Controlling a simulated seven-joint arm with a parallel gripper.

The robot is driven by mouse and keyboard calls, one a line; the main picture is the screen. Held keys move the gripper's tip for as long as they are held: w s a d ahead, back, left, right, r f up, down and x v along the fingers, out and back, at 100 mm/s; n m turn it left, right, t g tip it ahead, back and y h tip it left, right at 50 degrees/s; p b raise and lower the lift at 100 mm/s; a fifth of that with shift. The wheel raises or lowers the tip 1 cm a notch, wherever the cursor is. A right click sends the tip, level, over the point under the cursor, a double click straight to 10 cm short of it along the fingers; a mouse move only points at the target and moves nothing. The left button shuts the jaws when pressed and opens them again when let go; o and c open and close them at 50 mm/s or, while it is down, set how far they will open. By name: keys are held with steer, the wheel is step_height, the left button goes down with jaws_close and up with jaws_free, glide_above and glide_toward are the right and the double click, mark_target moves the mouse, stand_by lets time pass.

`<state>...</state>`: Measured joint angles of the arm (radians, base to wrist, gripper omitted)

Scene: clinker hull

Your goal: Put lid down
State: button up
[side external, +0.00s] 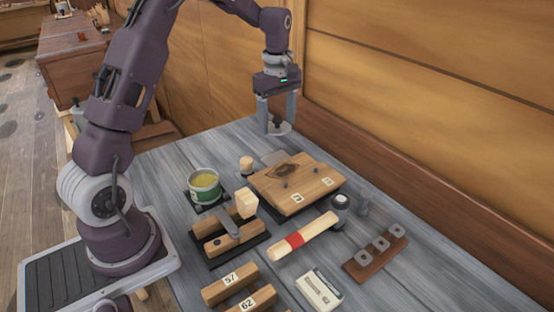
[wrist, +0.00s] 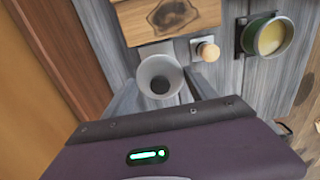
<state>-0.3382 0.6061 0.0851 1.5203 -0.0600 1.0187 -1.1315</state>
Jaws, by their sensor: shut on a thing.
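A grey round lid (side external: 280,129) with a dark centre is between the fingertips of my gripper (side external: 277,118). In the wrist view the lid (wrist: 160,70) shows as a pale disc with a dark round middle, and my gripper (wrist: 163,88) is shut on it. The lid is low over the far end of the grey bench. I cannot tell whether it touches the bench top. An open green tin (side external: 204,186) with yellowish contents stands on a dark square base, left and nearer. It also shows at upper right in the wrist view (wrist: 270,36).
A wooden board (side external: 296,184) lies just nearer than the lid, with a small wooden knob (side external: 246,164) beside it. A wooden wall (side external: 420,140) runs along the right. A mallet-like stick (side external: 305,237), numbered blocks (side external: 230,285) and a slotted rack (side external: 376,254) fill the near bench.

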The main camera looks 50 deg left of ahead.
mark_target(279, 160)
step_height(279, 160, down, 10)
steer(key=shift+w, duration=0.15)
steer(key=shift+f, duration=0.1)
steer(key=o, duration=1.3)
steer(key=shift+o, duration=0.2)
